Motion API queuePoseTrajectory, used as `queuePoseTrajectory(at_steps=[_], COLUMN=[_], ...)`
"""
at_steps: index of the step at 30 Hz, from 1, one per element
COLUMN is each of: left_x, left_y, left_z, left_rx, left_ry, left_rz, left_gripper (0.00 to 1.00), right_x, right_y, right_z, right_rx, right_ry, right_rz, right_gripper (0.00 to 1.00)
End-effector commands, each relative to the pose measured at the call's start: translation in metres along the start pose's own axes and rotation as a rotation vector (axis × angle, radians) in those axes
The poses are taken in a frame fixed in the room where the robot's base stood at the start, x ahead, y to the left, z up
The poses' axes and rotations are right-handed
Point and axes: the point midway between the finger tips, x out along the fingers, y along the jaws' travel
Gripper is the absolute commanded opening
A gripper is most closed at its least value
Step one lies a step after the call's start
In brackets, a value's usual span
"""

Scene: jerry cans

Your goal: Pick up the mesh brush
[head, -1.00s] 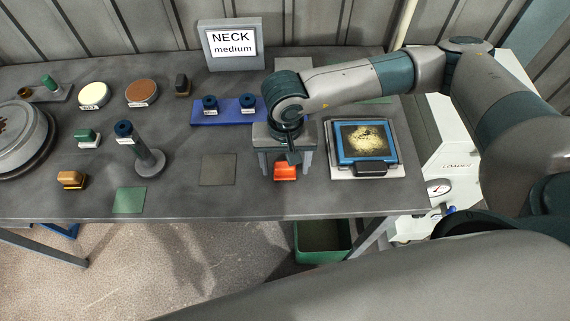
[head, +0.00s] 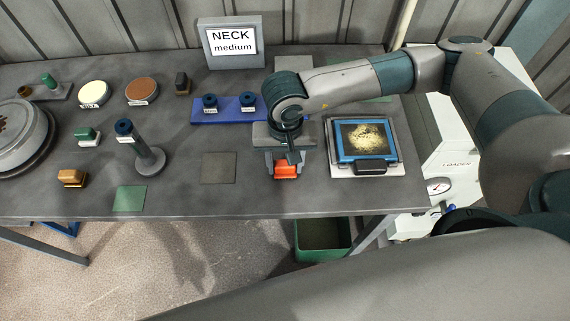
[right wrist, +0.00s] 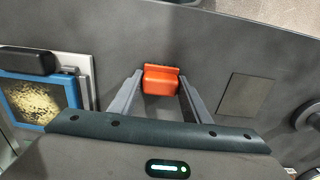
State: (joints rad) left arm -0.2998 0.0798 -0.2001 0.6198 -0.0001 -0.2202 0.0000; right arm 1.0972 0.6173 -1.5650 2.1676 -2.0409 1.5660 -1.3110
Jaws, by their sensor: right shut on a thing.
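An orange-red block brush (head: 286,171), which I take as the mesh brush, is at the front of the grey table, left of the blue-framed mesh screen (head: 342,154). My right gripper (head: 286,167) points down over it, one finger on each side, and is shut on it. In the right wrist view the brush (right wrist: 161,80) sits between the fingertips of the gripper (right wrist: 160,82). I cannot tell that it is clear of the table. My left gripper is not in view.
A dark square pad (head: 218,168) and a green pad (head: 130,198) lie to the left. A blue tray (head: 228,118) with two dark knobs is behind. An orange-brown brush (head: 72,178) and a post on a round base (head: 150,160) stand further left.

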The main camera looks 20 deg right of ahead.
Motion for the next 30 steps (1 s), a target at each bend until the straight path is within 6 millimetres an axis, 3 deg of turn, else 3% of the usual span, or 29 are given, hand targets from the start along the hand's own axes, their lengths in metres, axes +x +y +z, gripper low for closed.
queuePoseTrajectory(at_steps=[8, 14, 30], left_x=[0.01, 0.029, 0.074], left_y=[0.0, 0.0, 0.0], left_z=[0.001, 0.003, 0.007], left_rx=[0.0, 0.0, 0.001], left_ry=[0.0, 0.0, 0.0], left_rz=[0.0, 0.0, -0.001], left_gripper=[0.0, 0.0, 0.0], right_x=[-0.011, -0.037, -0.095], right_y=[-0.001, -0.001, 0.091], right_z=[-0.001, -0.001, -0.032], right_rx=[-0.001, -0.003, 0.003], right_ry=[0.002, 0.005, 0.002], right_rz=[-0.003, -0.003, -0.001], right_gripper=[0.2, 0.2, 0.2])
